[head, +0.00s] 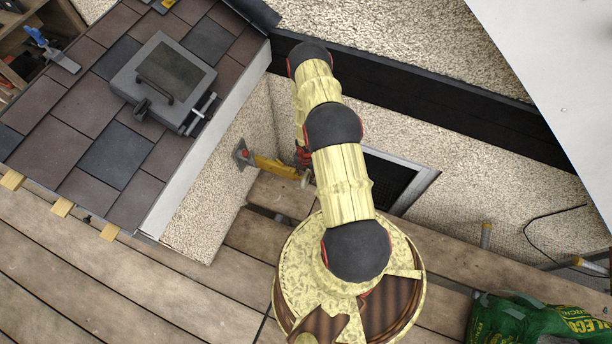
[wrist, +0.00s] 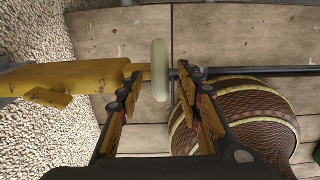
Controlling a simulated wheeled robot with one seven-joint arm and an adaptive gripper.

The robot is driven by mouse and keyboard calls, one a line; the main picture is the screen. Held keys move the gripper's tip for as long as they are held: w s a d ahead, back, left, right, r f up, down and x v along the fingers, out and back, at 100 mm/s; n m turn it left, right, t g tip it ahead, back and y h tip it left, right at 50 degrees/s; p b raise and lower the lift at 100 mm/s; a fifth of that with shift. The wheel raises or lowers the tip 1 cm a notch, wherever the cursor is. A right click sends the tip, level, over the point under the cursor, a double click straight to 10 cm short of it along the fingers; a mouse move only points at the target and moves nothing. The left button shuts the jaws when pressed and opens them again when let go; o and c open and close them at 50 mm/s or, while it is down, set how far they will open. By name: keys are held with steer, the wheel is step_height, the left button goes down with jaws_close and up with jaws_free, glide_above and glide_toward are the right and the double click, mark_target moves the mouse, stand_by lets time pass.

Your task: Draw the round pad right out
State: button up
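The round pad (wrist: 159,70) is an off-white disc, seen nearly edge-on in the wrist view. It sits at the end of a yellow arm (wrist: 70,82) that comes in from the left. In the head view the yellow arm (head: 275,167) runs from a plate on the pebbled wall, and the pale pad (head: 306,179) shows beside my arm. My gripper (wrist: 160,82) is open, with one finger on each side of the pad and a visible gap on both sides. In the head view my arm hides most of the gripper.
A dark rod (wrist: 260,70) runs right from near the pad. The pebbled wall (wrist: 35,35) is close on the left. A dark grille (head: 385,182) is behind my arm. Wooden planks (head: 90,270) lie below.

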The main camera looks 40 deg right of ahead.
steer(key=shift+f, duration=0.1)
steer(key=shift+c, duration=1.2)
jaws_close()
